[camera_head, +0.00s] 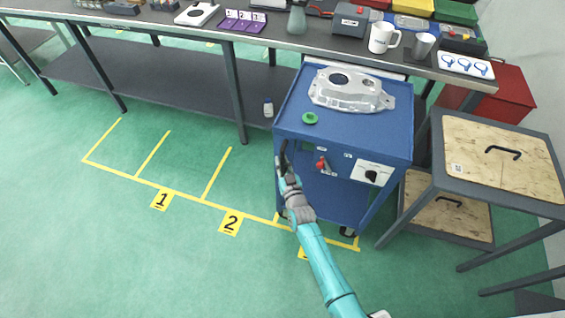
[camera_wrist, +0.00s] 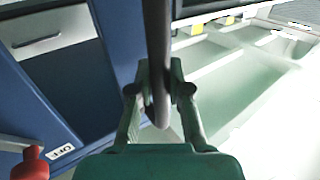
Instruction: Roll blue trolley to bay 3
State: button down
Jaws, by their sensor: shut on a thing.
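The blue trolley (camera_head: 345,133) stands under the bench's front edge, at the right end of the yellow floor bays. Its lower front is close to the yellow line, and one dark caster shows there. The third bay's yellow label (camera_head: 304,254) is mostly hidden by my arm. My gripper (camera_head: 285,160) is at the trolley's front left edge, shut on its dark upright handle. In the wrist view the handle (camera_wrist: 157,45) runs between the fingers, with the trolley's blue side (camera_wrist: 115,35) to the left. Whether every wheel is inside the bay is hidden.
A wood-topped grey table (camera_head: 500,155) stands close on the right. Bays 1 (camera_head: 162,199) and 2 (camera_head: 231,222) are empty.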

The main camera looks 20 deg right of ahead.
jog(key=c, duration=1.1)
grip_release()
jog(key=shift+s, duration=0.1)
jog(key=s, duration=1.2)
jog(key=shift+a, duration=0.2)
